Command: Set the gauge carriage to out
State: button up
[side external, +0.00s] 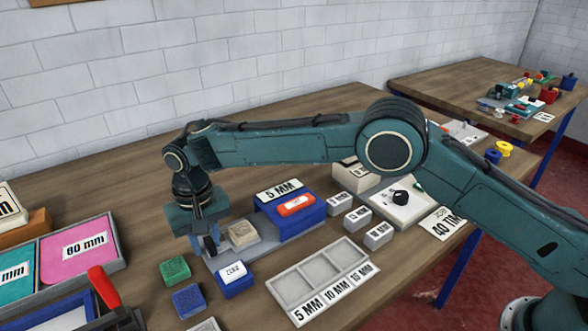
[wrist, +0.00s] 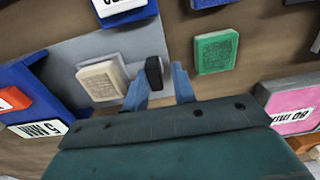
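The gauge appears to be the blue block marked "5 MM" (side external: 290,212) with a grey plate (side external: 222,262) extending from it. A beige block (side external: 243,235) sits on the plate; it also shows in the wrist view (wrist: 103,80). A small black upright piece (wrist: 154,72) stands beside the beige block, on its side away from the blue block. I cannot tell whether the two are joined. My gripper (wrist: 160,76) is low over the plate's outer end, its pale blue fingers apart on either side of the black piece. A gap shows at the right finger.
A blue block labelled "ZERO" (side external: 235,280) stands close in front of the plate. A green block (side external: 175,270) and a blue block (side external: 188,301) lie nearby. A pink "60 mm" tray (side external: 82,250) is at left, a grey sectioned tray (side external: 322,275) at front right.

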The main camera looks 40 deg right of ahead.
dwell(0.4)
jog(key=shift+r, duration=0.1)
jog(key=shift+r, duration=0.15)
notch_tip(320, 180, up, 13)
jog(key=shift+r, duration=0.15)
dwell(0.5)
jog(key=shift+d+r, duration=0.1)
